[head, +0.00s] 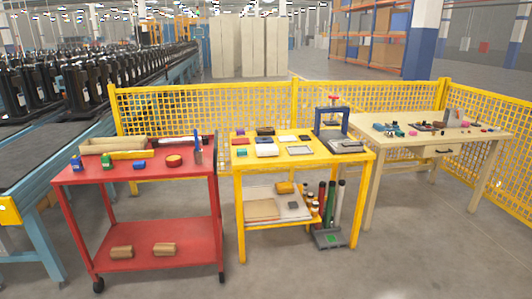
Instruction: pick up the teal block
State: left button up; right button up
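A small teal block (242,152) lies near the left front edge of the yellow table (310,165), to the left of a white block. Small teal items (379,126) also show at the left end of the beige workbench (365,128); their shape is too small to tell. I cannot tell for certain which of these is the teal block. Neither of my grippers is in view.
A red cart (135,173) at left holds a wooden box, small bottles and a blue block. A blue-framed press (331,125) stands on the yellow table's right end. A yellow mesh fence (215,100) runs behind. The foreground floor (400,265) is clear.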

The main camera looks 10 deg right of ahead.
aim_at(241, 152)
jog(key=i+l+u, duration=0.1)
jog(key=i, duration=0.35)
jog(key=i+l, duration=0.2)
jog(key=i, duration=0.25)
jog(key=u, duration=0.05)
